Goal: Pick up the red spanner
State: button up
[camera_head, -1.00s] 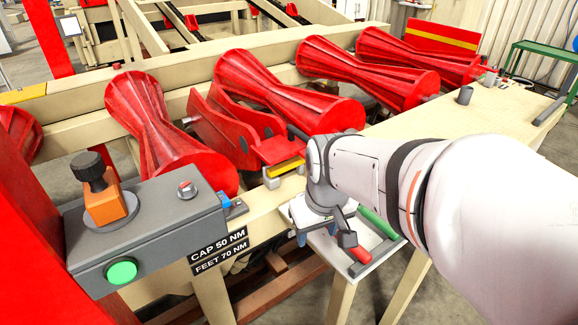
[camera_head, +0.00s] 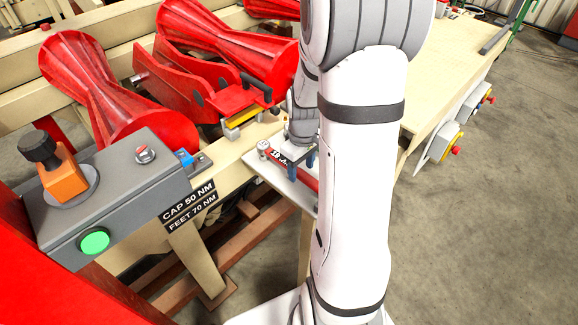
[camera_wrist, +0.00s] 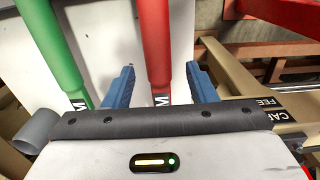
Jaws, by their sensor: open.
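The red spanner (camera_wrist: 155,45) shows in the wrist view as a straight red handle with a white label partly cut off by my gripper body. It lies over the white tray (camera_wrist: 105,35). My gripper (camera_wrist: 160,68) is open, with one blue finger on each side of the red handle; I cannot tell whether they touch it. A green-handled tool (camera_wrist: 52,45) lies to the left, outside the fingers. In the head view my gripper (camera_head: 302,161) is low over the white tray (camera_head: 268,170), and my arm hides most of the spanner.
A grey control box (camera_head: 110,195) with an orange-based knob and green button stands at the left. Red rollers (camera_head: 105,90) and a red clamp-like part (camera_head: 240,97) lie behind the tray. A pale bench (camera_head: 430,80) extends to the right. Open floor lies at the front right.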

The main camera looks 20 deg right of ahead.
aim_at(301, 171)
jog(key=shift+f, duration=1.7)
jog(key=shift+c, duration=0.4)
grip_shut()
jog(key=shift+w, duration=0.1)
